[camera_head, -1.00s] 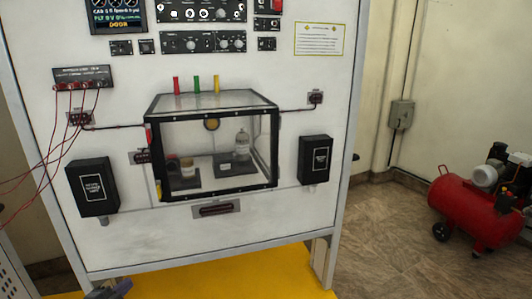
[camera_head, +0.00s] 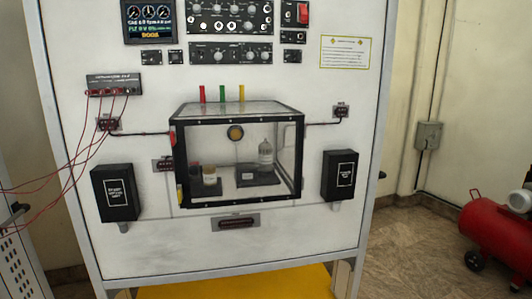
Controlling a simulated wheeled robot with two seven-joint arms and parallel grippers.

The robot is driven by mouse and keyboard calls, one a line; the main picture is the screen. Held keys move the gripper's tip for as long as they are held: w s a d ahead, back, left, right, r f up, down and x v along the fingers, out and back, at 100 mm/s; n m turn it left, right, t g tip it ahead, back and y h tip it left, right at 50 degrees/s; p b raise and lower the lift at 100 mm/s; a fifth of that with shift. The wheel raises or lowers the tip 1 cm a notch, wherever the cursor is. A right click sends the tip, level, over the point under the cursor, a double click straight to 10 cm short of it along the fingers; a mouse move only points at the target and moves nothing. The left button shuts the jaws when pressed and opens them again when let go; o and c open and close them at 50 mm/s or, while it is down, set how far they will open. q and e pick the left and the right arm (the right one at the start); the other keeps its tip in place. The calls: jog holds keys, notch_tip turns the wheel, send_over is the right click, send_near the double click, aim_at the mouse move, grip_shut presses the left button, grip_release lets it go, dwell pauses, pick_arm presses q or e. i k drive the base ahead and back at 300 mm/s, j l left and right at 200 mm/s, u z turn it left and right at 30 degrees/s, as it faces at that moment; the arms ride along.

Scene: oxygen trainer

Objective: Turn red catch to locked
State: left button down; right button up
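A clear box with a black frame (camera_head: 237,204) is mounted on the white panel. A small red piece (camera_head: 173,138), which looks like the red catch, sits at the upper part of the box's left front edge. It is too small to tell its position. A yellow piece (camera_head: 180,193) sits lower on the same edge. Inside the box are a clear bottle (camera_head: 265,152) and a small jar (camera_head: 210,174) on dark bases. Neither of my grippers is in view.
Red, green and yellow upright pieces (camera_head: 222,94) stand at the box's top. Black boxes flank it at left (camera_head: 117,192) and right (camera_head: 339,174). Red cables (camera_head: 62,170) hang at left. A red compressor (camera_head: 497,232) stands on the floor at right. The space before the panel looks clear.

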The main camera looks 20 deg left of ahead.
aim_at(174, 138)
jog(key=j+u, duration=0.15)
jog(key=u, duration=0.2)
jog(key=j+u, duration=0.1)
jog(key=u, duration=0.25)
jog(key=i+j+u, duration=0.1)
jog(key=u, duration=0.25)
